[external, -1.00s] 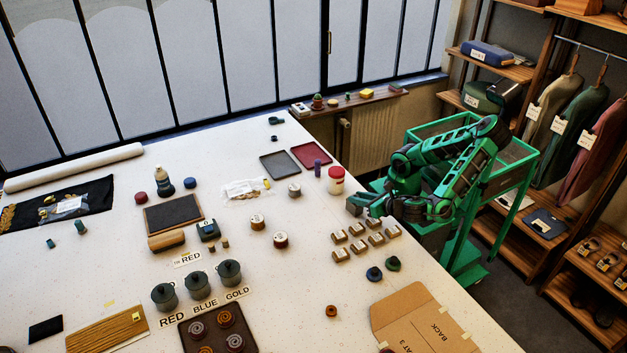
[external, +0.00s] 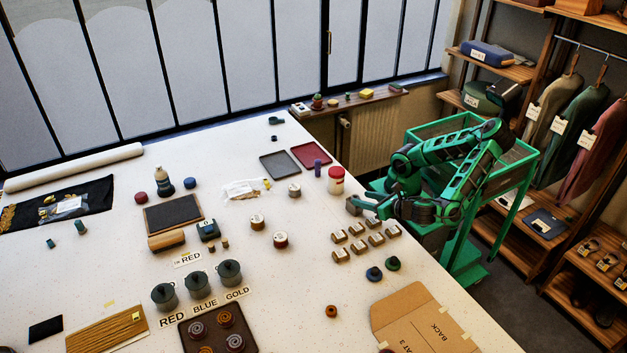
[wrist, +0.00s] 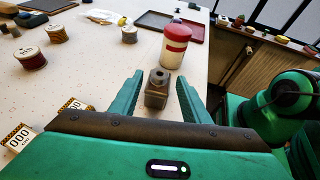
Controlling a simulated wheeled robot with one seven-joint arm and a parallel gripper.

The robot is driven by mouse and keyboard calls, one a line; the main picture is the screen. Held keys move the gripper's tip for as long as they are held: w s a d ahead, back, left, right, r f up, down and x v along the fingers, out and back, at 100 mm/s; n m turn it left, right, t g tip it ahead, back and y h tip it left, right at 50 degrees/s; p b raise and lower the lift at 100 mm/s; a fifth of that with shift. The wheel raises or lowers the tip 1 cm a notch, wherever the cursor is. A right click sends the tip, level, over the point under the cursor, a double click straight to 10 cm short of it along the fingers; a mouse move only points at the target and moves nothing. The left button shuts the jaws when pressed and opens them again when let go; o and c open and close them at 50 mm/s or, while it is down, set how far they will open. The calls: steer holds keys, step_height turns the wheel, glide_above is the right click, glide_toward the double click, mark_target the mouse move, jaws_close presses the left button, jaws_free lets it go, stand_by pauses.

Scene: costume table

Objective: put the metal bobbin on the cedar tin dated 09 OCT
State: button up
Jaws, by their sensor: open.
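A small grey, round-topped metal piece with a dark hole, which looks like the metal bobbin (wrist: 159,76), is in the wrist view. It appears to sit on a brownish block (wrist: 155,99), though I cannot tell the two apart for sure. My gripper (wrist: 160,78) is open, one green finger on each side of it with gaps. In the external view a small grey thing (external: 354,205) stands at the table's right edge beside my gripper. Several small labelled tins (external: 358,246) stand in rows just in front; two show in the wrist view (wrist: 20,137). Their dates are unreadable.
A red-lidded white jar (wrist: 174,46) stands just beyond the fingers. Thread spools (wrist: 30,57) stand to the left. A dark tray (external: 280,166) and a red tray (external: 311,157) lie farther back. Cardboard (external: 420,315) lies at the front right.

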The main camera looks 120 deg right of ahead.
steer(key=v, duration=0.8)
steer(key=shift+a, duration=0.25)
